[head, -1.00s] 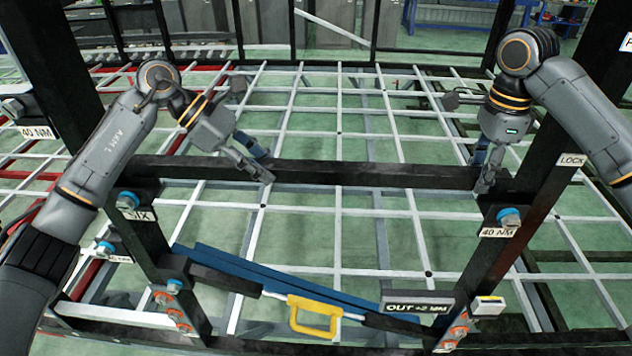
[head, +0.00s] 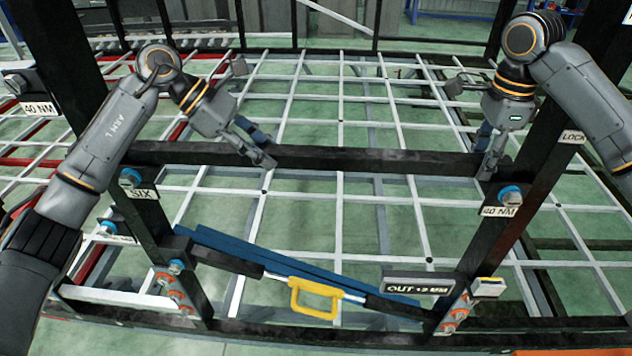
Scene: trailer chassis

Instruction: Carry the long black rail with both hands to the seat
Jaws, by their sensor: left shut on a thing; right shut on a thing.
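The long black rail (head: 370,160) lies nearly level across the head view, between two slanted black posts. My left gripper (head: 262,152) is shut on it left of its middle. My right gripper (head: 487,162) is shut on it near its right end. The rail's left end passes by my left arm, close to the left post (head: 150,215). Its right end is close to the right post (head: 500,235). I cannot tell whether either end touches a post. The seat is not clearly identifiable; blue-headed bolts sit on the left post (head: 130,177) and right post (head: 510,194), just below the rail's ends.
Below the rail, a blue bar (head: 290,270) and a black-and-silver rod with a yellow handle (head: 317,297) span the posts. An "OUT" display (head: 418,284) sits at lower right. A white grid (head: 340,120) over green floor lies behind.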

